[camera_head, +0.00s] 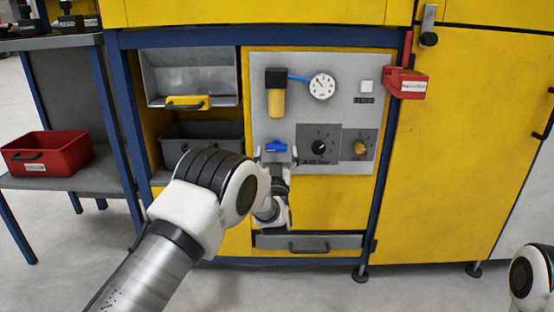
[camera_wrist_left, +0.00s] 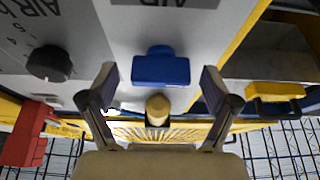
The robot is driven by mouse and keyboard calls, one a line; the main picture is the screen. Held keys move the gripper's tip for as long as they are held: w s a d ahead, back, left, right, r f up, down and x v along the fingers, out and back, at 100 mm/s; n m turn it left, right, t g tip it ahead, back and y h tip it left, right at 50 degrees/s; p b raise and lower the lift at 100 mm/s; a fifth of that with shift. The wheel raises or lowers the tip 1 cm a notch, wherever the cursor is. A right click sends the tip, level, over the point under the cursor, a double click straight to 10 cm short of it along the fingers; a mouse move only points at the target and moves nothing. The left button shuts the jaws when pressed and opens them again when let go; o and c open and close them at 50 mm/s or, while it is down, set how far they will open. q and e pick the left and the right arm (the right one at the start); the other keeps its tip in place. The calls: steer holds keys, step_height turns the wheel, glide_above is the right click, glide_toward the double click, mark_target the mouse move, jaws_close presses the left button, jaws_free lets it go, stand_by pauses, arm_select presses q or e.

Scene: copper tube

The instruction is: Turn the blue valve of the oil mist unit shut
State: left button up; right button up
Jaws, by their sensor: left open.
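The blue valve (camera_head: 276,147) sits on the grey panel (camera_head: 340,72) in the head view, low on its left side, with its handle lying level. In the left wrist view the blue valve (camera_wrist_left: 161,68) lies ahead, between and beyond the fingertips. My left gripper (camera_head: 277,156) is open in front of the valve, one finger on each side; it also shows in the left wrist view (camera_wrist_left: 157,80). I see no clear contact with the handle. The oil mist unit has a black and yellow filter (camera_head: 276,103) and a gauge (camera_head: 322,86). My right gripper is out of view.
Right of the valve are a black knob (camera_head: 320,147) and an orange knob (camera_head: 360,148). A red bin (camera_head: 405,83) hangs at the panel's right edge. Grey bins (camera_head: 200,130) fill the left shelves, and a drawer (camera_head: 308,242) is below. A red crate (camera_head: 47,152) stands on the side shelf.

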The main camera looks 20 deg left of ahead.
arm_select(q)
steer(key=shift+w+a+r, duration=0.15)
steer(key=shift+w+r, duration=0.05)
steer(key=shift+w, duration=0.15)
steer(key=c, duration=1.2)
steer(key=shift+o, duration=0.2)
